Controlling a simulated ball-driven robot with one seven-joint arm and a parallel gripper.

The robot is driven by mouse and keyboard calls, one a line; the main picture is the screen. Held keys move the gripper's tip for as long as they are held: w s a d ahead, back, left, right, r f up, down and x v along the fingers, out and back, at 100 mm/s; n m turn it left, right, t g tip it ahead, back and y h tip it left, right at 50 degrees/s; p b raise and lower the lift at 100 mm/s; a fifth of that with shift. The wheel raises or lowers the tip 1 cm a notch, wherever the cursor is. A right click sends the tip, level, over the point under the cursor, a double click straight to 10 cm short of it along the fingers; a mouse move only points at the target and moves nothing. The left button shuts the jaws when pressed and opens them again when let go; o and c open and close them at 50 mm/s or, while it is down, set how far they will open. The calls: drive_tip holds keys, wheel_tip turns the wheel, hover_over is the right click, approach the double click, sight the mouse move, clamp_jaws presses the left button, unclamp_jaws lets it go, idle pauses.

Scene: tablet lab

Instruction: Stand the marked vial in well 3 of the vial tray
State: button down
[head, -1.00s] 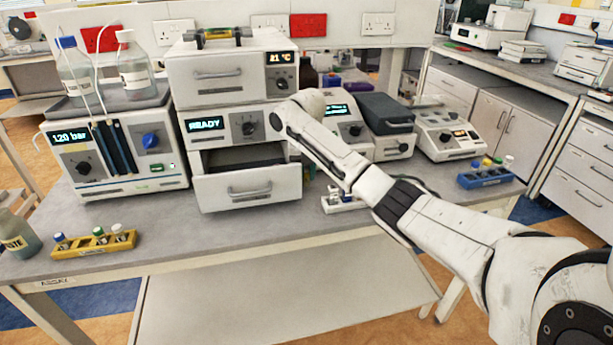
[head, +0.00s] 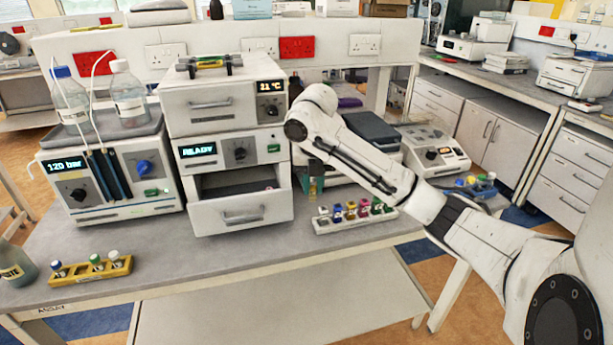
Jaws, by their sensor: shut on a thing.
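A white vial rack (head: 345,226) on the bench right of the drawer unit holds several vials with coloured caps. A yellow vial rack (head: 75,279) at the front left holds vials with blue, green and white caps. A blue rack (head: 480,191) with vials stands at the right end, partly behind my arm. Well numbers are too small to read.
The drawer unit (head: 242,180) has its lower drawer (head: 243,215) pulled open. A pump unit with bottles (head: 105,175) stands left of it. A grey-lidded device (head: 375,130) and a white instrument (head: 435,150) stand behind my arm. The bench front between the racks is clear.

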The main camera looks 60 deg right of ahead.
drive_tip(key=w+a+f+m+g, duration=0.1)
drive_tip(key=w+a+f+m, duration=0.2)
drive_tip(key=a+f+m, duration=0.55)
drive_tip(key=w+a+f+m, duration=0.4)
drive_tip(key=a+f, duration=0.1)
drive_tip(key=a, duration=0.7)
drive_tip(key=s+a+f+m+g+y, duration=0.1)
drive_tip(key=a+f+m, duration=0.5)
drive_tip(key=a, duration=0.4)
drive_tip(key=s+a+f+m, duration=0.1)
drive_tip(key=a+f+m, duration=0.45)
drive_tip(key=a, duration=0.35)
wheel_tip(320, 180, up, 9)
drive_tip(key=w, duration=0.2)
drive_tip(key=w+a+f+n, duration=0.1)
drive_tip(key=w+a, duration=0.3)
drive_tip(key=w, duration=0.1)
drive_tip(key=s+d+f, duration=0.3)
drive_tip(key=s+f, duration=0.4)
drive_tip(key=f, duration=0.1)
drive_tip(key=shift+d+f+m, duration=0.15)
drive_tip(key=shift+f+m, duration=0.1)
drive_tip(key=shift+m, duration=0.15)
